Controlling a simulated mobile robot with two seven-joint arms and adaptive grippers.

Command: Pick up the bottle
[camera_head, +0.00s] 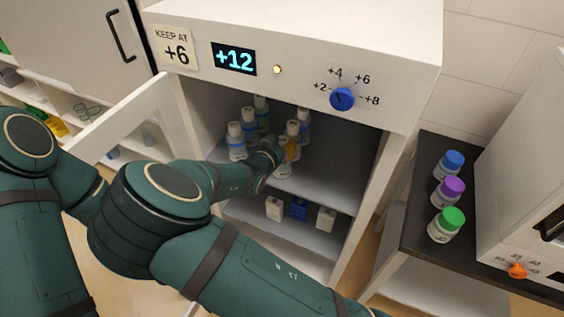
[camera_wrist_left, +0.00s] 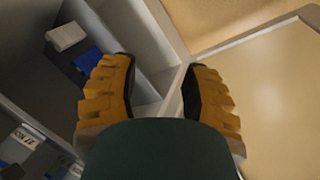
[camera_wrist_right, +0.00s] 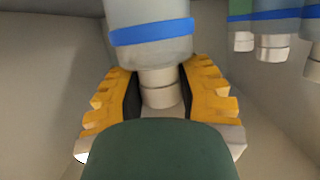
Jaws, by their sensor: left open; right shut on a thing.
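Several white-capped bottles with blue bands, such as this bottle (camera_head: 236,141), stand on the upper shelf of the open cabinet. My right gripper (camera_head: 289,150) is inside the cabinet there, its yellow fingers partly hidden by my arm. In the right wrist view, the right gripper (camera_wrist_right: 160,85) is shut on a bottle (camera_wrist_right: 150,45), with fingers on both sides of its narrow white end. That bottle has a blue band; I cannot tell whether it touches the shelf. My left gripper (camera_wrist_left: 160,85) is open and empty; it is hidden in the head view.
The cabinet has a display (camera_head: 234,59) reading +12, a "KEEP AT +6" sign (camera_head: 174,47) and a blue knob (camera_head: 342,98). Small boxes, one blue (camera_head: 299,209), sit on the lower shelf. The open door (camera_head: 125,120) is at left. Blue-, purple- and green-capped jars (camera_head: 447,225) stand on a dark counter.

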